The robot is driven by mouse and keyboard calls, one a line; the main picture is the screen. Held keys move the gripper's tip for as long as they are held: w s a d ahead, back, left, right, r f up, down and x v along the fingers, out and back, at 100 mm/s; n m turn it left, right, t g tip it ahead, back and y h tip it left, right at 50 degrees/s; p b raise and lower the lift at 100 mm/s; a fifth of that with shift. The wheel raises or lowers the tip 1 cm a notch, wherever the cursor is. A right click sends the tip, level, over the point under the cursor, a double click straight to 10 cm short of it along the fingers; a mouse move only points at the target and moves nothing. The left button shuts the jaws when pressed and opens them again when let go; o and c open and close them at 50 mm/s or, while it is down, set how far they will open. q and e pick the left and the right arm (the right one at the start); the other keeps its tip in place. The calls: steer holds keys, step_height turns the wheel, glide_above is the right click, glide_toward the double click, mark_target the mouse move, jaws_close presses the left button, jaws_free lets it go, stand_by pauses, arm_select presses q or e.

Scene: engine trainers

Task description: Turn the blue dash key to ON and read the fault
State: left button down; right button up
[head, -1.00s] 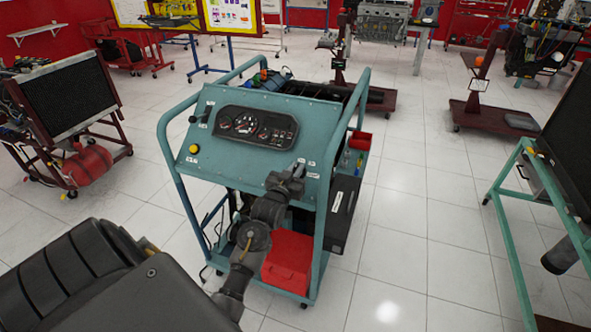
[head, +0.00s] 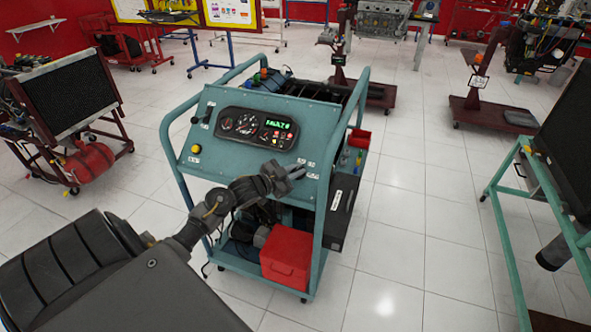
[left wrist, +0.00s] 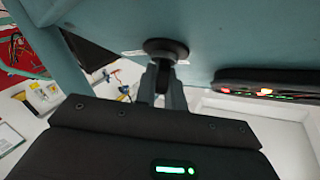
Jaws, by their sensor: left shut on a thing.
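The blue-green dash panel (head: 235,165) of the wheeled trainer slopes towards me. Its black gauge cluster (head: 255,130) is lit, with green characters beginning "FAUL" at the right; the rest is too small to read surely. Red lights glow below them. My left gripper (head: 298,171) is at the panel's lower right. In the left wrist view its fingers (left wrist: 164,78) are shut on the dash key, a dark piece standing out from a round black lock (left wrist: 166,48). The key looks dark there, and the gripper hides it in the head view. My right gripper is out of view.
A yellow button (head: 196,149) is at the panel's left. A red box (head: 287,256) sits on the cart's lower shelf. Cart rails (head: 325,215) run close to my left gripper. A green frame stands at the right, with clear floor between.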

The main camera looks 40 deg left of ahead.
arm_select(q)
steer(key=shift+f+m, duration=0.1)
steer(key=shift+m, duration=0.3)
steer(key=c, duration=1.5)
jaws_free()
steer(key=shift+s, duration=0.1)
steer(key=shift+b+v, duration=0.75)
steer(key=shift+v, duration=4.55)
steer(key=shift+a, duration=0.2)
